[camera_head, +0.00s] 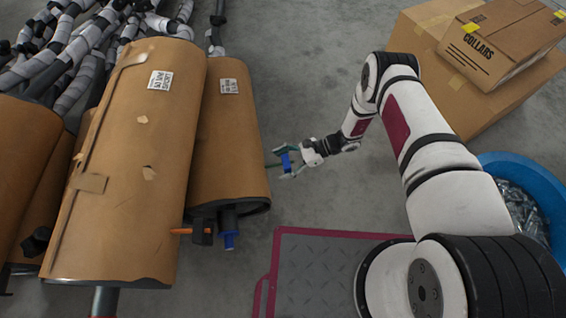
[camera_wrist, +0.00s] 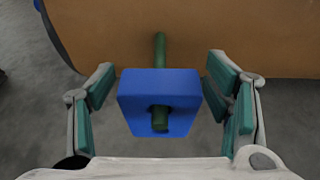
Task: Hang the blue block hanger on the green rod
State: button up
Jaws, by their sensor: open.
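The blue block hanger (camera_wrist: 160,88) hangs around the green rod (camera_wrist: 159,48), which sticks out from a brown-wrapped muffler (camera_wrist: 200,30). The rod's near end shows through the block's hole. In the head view the blue block (camera_head: 286,162) and the green rod (camera_head: 272,166) are small at the right side of the muffler (camera_head: 228,140). My gripper (camera_wrist: 163,108) is open, with one teal-padded finger on each side of the block and a gap to both. In the head view my gripper (camera_head: 292,164) is around the block, too small for detail.
Larger wrapped mufflers (camera_head: 135,160) stand to the left. An orange rod (camera_head: 182,231) and a blue piece (camera_head: 229,241) stick out low on the right muffler. Cardboard boxes (camera_head: 420,40) and a blue tub (camera_head: 505,165) of metal parts are at right. Grey floor between is clear.

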jog(key=shift+d, duration=0.1)
jog(key=v, duration=1.1)
jog(key=shift+d+r, duration=0.15)
jog(key=shift+d, duration=0.2)
jog(key=shift+w, duration=0.1)
